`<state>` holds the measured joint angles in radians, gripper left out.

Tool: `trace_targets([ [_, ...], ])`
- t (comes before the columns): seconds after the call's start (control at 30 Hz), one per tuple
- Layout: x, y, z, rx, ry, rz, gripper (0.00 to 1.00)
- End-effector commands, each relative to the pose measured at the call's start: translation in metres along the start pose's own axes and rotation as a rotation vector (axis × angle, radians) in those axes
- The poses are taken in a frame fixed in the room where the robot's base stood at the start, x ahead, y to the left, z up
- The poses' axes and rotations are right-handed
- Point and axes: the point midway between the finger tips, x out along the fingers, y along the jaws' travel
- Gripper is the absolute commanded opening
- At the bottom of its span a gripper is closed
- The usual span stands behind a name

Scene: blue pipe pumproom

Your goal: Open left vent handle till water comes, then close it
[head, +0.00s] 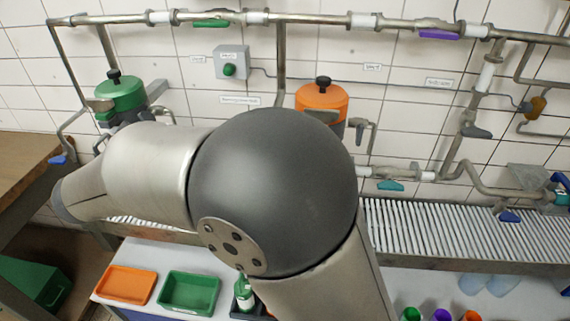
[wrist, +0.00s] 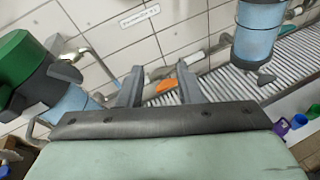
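A green-topped filter housing (head: 120,92) with a black knob stands at the left in the head view; it also shows at the left of the wrist view (wrist: 22,62). A small blue handle (head: 58,159) hangs on the thin pipe at the far left. I cannot tell which handle is the left vent handle. My gripper (wrist: 160,74) is open and empty in the wrist view, its two fingers pointing to the wall. An orange handle (wrist: 166,85) on a pipe shows between the fingers, apart from them. No water is visible. My arm hides the gripper in the head view.
An orange-topped housing (head: 322,98) stands mid-wall, with a teal handle (head: 390,185) to its right. A green handle (head: 210,23) and purple handle (head: 438,34) sit on the top pipe. A slatted drain (head: 440,230) runs below. Orange (head: 126,285) and green (head: 188,291) trays stand in front.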

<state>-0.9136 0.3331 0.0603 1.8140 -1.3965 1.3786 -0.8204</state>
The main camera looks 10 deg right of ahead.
Motion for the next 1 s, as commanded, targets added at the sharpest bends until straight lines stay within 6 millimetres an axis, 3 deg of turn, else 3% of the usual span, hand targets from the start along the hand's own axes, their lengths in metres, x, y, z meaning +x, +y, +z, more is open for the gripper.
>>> trace_targets([
  [0.5, 0.045, -0.093, 0.026, 0.258, 0.157, -0.258, 0.32],
  [1.0, 0.059, -0.188, 0.038, 0.583, 0.280, -0.540, 0.32],
])
